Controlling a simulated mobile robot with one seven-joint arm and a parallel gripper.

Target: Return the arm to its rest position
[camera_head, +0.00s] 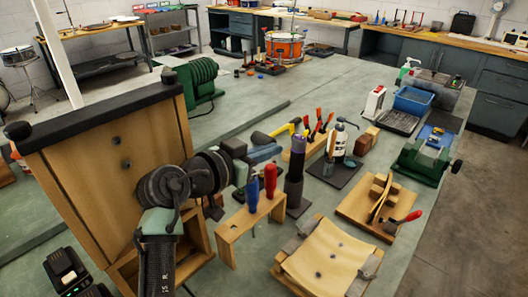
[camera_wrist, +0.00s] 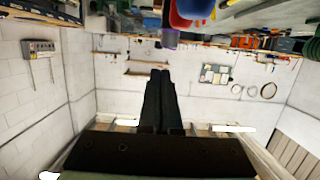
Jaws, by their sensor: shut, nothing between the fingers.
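My gripper (camera_wrist: 160,75) shows in the wrist view as two dark fingers pressed together, with nothing between them. My arm (camera_head: 158,260) rises from the bottom left of the head view and bends at a dark joint in front of a wooden cabinet. Beyond this joint it runs right toward the bench tools. In the head view I cannot clearly tell my fingertips from the tools there. The wrist view looks upside down, with bench items along its top edge and a white wall behind the fingers. The fingers appear clear of any object.
Close to my arm are a wooden rack with blue and red handles (camera_head: 251,211), the wooden cabinet (camera_head: 113,160) and a dark upright cylinder (camera_head: 295,175). A curved wooden piece (camera_head: 330,262) lies front right. An orange drum (camera_head: 284,46) stands farther back. Bare bench shows at centre back (camera_head: 345,80).

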